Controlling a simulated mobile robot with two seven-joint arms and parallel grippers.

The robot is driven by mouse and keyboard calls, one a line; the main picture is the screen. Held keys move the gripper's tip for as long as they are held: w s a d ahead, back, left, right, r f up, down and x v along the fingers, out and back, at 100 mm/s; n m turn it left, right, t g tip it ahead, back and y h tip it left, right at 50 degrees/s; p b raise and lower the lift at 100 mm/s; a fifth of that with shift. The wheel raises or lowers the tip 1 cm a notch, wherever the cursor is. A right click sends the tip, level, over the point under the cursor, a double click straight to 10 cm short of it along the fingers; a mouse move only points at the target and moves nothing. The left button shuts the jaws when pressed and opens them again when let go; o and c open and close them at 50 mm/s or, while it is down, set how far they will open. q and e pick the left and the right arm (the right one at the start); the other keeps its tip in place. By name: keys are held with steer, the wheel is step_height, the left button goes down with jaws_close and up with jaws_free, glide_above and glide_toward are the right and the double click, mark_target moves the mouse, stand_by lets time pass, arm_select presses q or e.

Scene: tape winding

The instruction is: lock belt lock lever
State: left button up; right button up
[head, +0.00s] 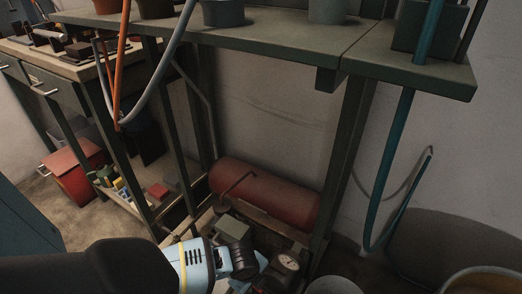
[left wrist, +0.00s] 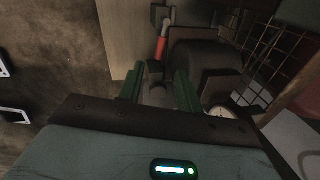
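In the left wrist view, my left gripper (left wrist: 160,92) has its two green fingers apart, with a gap between them. I cannot tell whether the fingers touch anything. In the head view my left arm enters at the bottom left, and its fingers cannot be made out against the dark machine parts. My right gripper is in neither view.
A red tank (head: 262,193) lies under the green shelf (head: 270,38). A round gauge (head: 289,261) sits near the arm's end. Hoses (head: 375,190) hang at right, and a red box (head: 75,170) stands at left. A wire grid (left wrist: 285,50) is at the wrist view's right.

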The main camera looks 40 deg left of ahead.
arm_select(q)
steer(key=f+b, duration=0.2)
steer(key=f, duration=0.1)
steer(key=w+f+b, duration=0.1)
steer(key=f, duration=0.3)
steer(key=shift+w+b, duration=0.15)
steer(key=shift+b, duration=0.2)
steer(key=shift+w+f, duration=0.1)
steer(key=shift+f, duration=0.1)
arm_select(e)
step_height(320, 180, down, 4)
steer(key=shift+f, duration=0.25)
